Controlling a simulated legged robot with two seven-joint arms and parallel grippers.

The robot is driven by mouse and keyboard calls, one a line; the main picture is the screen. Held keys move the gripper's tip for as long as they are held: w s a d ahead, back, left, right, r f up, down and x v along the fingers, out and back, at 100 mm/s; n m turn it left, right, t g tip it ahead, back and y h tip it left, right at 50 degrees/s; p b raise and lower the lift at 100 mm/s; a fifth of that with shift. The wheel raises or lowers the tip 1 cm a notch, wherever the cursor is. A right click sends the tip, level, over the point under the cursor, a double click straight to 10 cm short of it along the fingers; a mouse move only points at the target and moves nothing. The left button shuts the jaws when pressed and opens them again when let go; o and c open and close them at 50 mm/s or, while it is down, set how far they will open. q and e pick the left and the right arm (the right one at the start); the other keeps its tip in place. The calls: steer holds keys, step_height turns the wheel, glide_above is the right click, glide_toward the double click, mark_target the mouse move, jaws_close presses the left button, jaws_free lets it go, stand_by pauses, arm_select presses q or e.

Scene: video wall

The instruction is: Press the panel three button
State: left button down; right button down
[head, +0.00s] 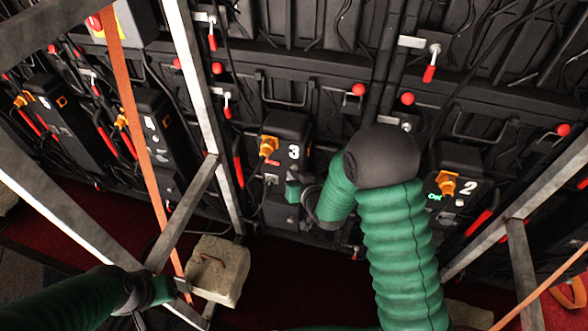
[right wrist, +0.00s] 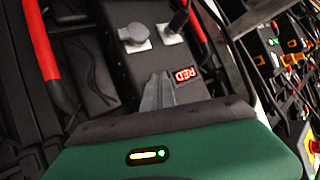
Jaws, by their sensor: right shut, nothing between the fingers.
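The panel three box (head: 285,127) is black with a white "3" and an orange plug, in the middle of the head view. A small red display sits below its plug. In the right wrist view its display (right wrist: 186,75) reads "RED", and a round grey button (right wrist: 134,35) is beside it. My right gripper (head: 292,188) is in front of the lower part of the box, shut and empty. In the wrist view its fingertips (right wrist: 158,78) are near the button, apart from it in the picture; contact cannot be told. My left gripper (head: 182,285) is low at the left, its jaws unclear.
Panel two (head: 460,160), with a lit green display, stands to the right. Other numbered boxes (head: 155,115) stand to the left. Metal struts (head: 195,90) and an orange strap (head: 130,100) cross the left side. A concrete block (head: 222,270) lies below. Cables hang across the wall.

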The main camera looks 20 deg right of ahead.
steer(key=shift+w+d, duration=0.15)
steer(key=shift+w, duration=0.1)
steer(key=shift+s, duration=0.1)
stand_by(0.4)
steer(key=shift+s+a, duration=0.5)
steer(key=shift+s, duration=0.15)
steer(key=s+a, duration=0.1)
steer(key=s, duration=0.1)
steer(key=s+a, duration=0.2)
steer(key=shift+d, duration=0.1)
stand_by(0.8)
